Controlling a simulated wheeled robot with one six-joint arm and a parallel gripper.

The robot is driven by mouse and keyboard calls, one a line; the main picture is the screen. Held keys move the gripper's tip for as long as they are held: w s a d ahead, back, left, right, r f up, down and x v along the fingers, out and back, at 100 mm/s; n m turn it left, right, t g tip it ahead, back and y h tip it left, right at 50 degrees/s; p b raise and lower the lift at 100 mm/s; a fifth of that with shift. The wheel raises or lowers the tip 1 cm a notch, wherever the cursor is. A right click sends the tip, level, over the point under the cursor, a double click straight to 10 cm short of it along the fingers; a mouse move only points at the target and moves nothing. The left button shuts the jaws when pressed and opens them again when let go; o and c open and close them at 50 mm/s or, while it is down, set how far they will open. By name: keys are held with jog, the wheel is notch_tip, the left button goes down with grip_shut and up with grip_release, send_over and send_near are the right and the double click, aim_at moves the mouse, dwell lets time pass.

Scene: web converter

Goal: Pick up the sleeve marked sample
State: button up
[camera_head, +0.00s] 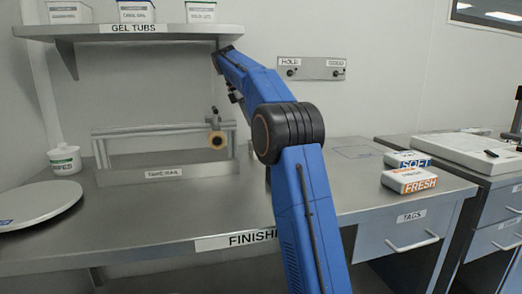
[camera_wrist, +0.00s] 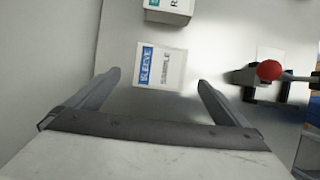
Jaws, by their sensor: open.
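The sleeve marked SAMPLE (camera_wrist: 160,67) is a white box with a blue SLEEVE band, in the middle of the wrist view on a grey surface. My gripper (camera_wrist: 158,79) is open, with one finger to each side of the box in the picture. Neither finger is seen to touch it, and the height gap cannot be told. In the head view my blue arm reaches over the bench; the gripper and this sleeve do not show there.
Another white box (camera_wrist: 168,10) lies beyond the sleeve. A red knob (camera_wrist: 270,70) on a dark fixture stands to the right. In the head view, SOFT (camera_head: 407,159) and FRESH (camera_head: 409,180) boxes, a tape rail (camera_head: 165,173) and a GEL TUBS shelf (camera_head: 135,31) show.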

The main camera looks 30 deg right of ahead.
jog(key=shift+x, duration=5.2)
jog(key=shift+f, duration=0.15)
jog(key=c, duration=1)
